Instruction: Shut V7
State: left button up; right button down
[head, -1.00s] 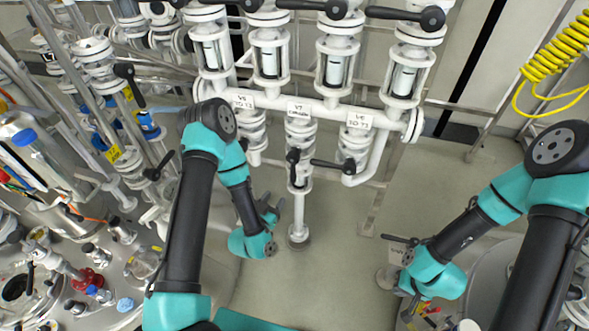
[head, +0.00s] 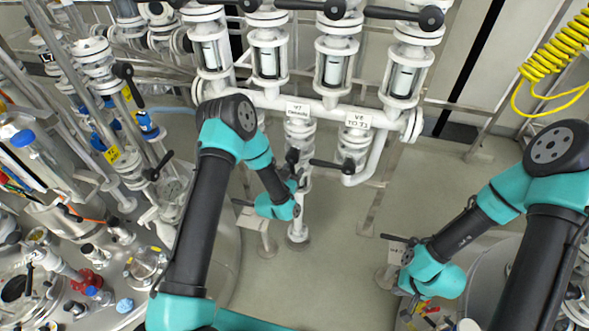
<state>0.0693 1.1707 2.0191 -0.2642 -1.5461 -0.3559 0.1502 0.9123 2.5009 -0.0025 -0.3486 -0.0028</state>
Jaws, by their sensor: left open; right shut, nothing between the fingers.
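The V7 label (head: 298,110) hangs on the white manifold pipe. Below it the V7 valve (head: 300,135) sits on a vertical pipe down to the floor. Its black lever (head: 292,156) shows only at its upper end; the rest is hidden by my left gripper or runs behind it. My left gripper (head: 290,176) is open, at the lever just below the valve body. I cannot tell whether the fingers touch or straddle the lever. My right arm's wrist (head: 435,277) is at the lower right, far from V7; its fingers are hidden.
The V8 valve (head: 353,145) stands close right of V7, its black lever (head: 330,165) pointing left towards V7. A label (head: 357,120) is above it. Sight glasses (head: 334,68) line the manifold above. Vessel tops with fittings (head: 95,280) fill the left.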

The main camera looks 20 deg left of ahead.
pick_arm(q)
jog(key=shift+w+d, duration=0.1)
jog(key=shift+w, duration=0.35)
grip_shut()
dwell(0.3)
